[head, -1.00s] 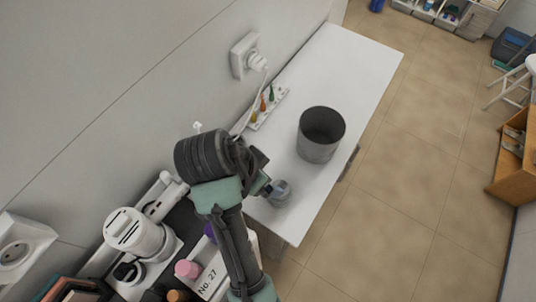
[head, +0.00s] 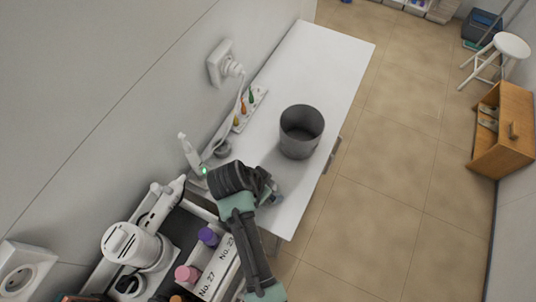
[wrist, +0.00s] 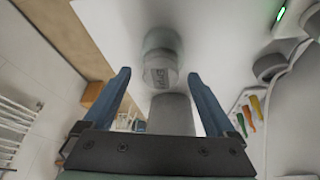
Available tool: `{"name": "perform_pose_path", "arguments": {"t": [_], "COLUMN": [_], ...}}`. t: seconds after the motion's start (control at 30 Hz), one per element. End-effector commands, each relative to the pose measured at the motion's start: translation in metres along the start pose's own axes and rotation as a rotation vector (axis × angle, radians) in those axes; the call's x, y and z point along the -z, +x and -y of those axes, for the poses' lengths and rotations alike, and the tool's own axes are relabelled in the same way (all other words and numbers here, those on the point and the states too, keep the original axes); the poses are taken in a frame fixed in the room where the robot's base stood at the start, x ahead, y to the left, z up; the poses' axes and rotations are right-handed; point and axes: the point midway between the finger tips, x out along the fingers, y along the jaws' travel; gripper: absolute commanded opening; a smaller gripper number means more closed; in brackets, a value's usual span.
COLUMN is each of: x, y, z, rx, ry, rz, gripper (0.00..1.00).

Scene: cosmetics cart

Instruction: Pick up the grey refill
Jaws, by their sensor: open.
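A small grey, partly see-through jar with a printed label, which looks like the grey refill (wrist: 161,62), stands on the white table in the wrist view. It shows between and just beyond the fingertips of my gripper (wrist: 159,76). Both blue fingers are spread and apart from it, with nothing held. In the head view my gripper (head: 268,187) is low over the table's near end, and only a bit of the grey refill (head: 278,199) shows past it.
A dark grey bin (head: 301,133) stands farther along the white table (head: 325,62). A white device with a green light (head: 191,152) stands left of my gripper. A cart with cosmetics (head: 181,227) is nearest.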

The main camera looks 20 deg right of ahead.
Motion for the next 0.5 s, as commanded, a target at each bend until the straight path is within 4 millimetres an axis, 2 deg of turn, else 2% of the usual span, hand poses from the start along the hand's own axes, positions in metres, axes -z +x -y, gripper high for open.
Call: {"name": "perform_pose_path", "arguments": {"t": [0.17,0.4,0.5], "x": [0.001,0.001,0.001], "y": [0.014,0.015,0.015], "z": [0.001,0.001,0.001], "rx": [0.001,0.002,0.002], "ry": [0.001,0.001,0.001], "rz": [0.000,-0.001,-0.001], "gripper": [0.92,0.92,0.75]}}
